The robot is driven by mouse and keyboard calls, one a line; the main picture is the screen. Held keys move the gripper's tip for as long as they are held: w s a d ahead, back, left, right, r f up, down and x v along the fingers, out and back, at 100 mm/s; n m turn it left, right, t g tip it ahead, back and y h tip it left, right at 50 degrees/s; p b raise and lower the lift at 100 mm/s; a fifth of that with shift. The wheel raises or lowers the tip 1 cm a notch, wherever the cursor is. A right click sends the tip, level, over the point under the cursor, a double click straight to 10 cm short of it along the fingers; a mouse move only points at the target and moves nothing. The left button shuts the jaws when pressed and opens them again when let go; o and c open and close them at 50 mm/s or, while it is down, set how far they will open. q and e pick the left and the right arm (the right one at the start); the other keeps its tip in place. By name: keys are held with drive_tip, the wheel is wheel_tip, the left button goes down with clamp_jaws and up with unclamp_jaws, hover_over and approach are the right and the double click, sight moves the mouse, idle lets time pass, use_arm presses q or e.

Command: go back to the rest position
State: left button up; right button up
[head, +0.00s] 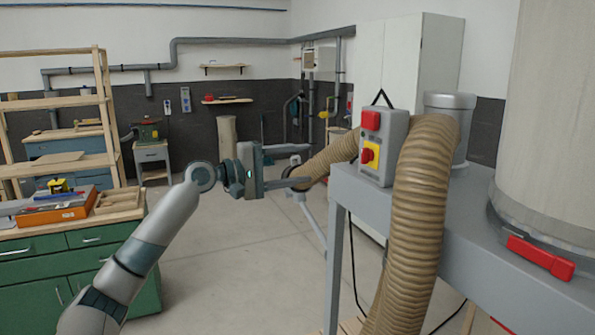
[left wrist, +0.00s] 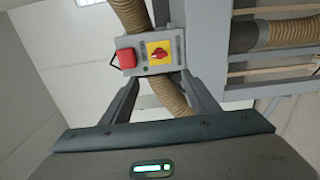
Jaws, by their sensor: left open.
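My left gripper (head: 287,184) reaches in from the left in the head view, held in mid-air with its fingers pointing right toward a grey machine stand. It is open, and nothing shows between its fingers. In the left wrist view its two dark fingers (left wrist: 158,100) stand apart, with a grey switch box (left wrist: 155,67) seen beyond them. The same switch box (head: 391,165), with a red cover and a red knob on a yellow plate, is on the stand in the head view, right of the gripper and apart from it. My right gripper is not in view.
A thick ribbed tan hose (head: 418,220) hangs in front of the grey stand (head: 465,225). A large cylinder (head: 555,130) with a red latch stands at the right. A green cabinet (head: 85,260) with a tool tray is at the left. The floor (head: 240,270) between is clear.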

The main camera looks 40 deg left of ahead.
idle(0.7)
